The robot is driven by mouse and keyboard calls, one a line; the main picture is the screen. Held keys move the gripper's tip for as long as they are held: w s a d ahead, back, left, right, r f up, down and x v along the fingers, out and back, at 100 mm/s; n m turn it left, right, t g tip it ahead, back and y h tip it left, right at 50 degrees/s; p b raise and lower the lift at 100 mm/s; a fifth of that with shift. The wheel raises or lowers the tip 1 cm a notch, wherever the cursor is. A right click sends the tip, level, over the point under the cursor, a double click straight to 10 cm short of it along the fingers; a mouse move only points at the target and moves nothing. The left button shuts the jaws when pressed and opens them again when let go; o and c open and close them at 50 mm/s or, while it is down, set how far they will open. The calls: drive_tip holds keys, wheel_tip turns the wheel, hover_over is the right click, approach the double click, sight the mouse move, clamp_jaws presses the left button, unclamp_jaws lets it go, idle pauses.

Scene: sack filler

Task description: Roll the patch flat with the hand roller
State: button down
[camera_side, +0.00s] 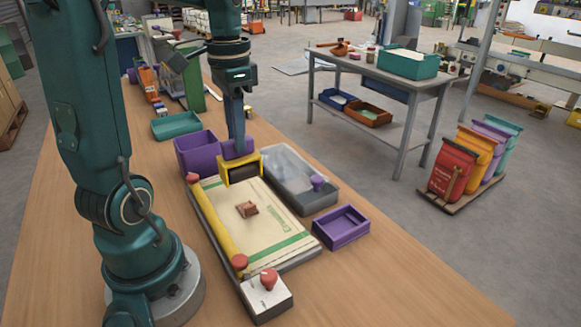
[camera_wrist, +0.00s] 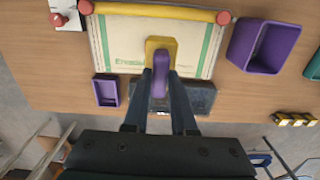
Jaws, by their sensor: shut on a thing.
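My gripper (camera_side: 237,141) is shut on the purple handle of the hand roller (camera_side: 241,169), which has a yellow frame and a dark roll. In the wrist view the roller (camera_wrist: 158,46) covers part of the sack (camera_wrist: 122,38), and the patch does not show.
A yellow bar (camera_side: 215,222) with red knobs lies along the sack's left edge. A grey tray (camera_side: 303,202) and a purple tray (camera_side: 342,227) stand to the right. A purple bin (camera_side: 197,155) stands behind left. A white box with a red knob (camera_side: 266,298) is in front.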

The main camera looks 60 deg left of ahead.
sight(238, 161)
drive_tip(key=shift+s+a+f, duration=0.1)
drive_tip(key=shift+a, duration=0.1)
drive_tip(key=shift+f, duration=3)
drive_tip(key=shift+f, duration=0.35)
drive_tip(key=shift+d, duration=2)
drive_tip(key=shift+a, duration=2)
drive_tip(key=shift+r, duration=3.55)
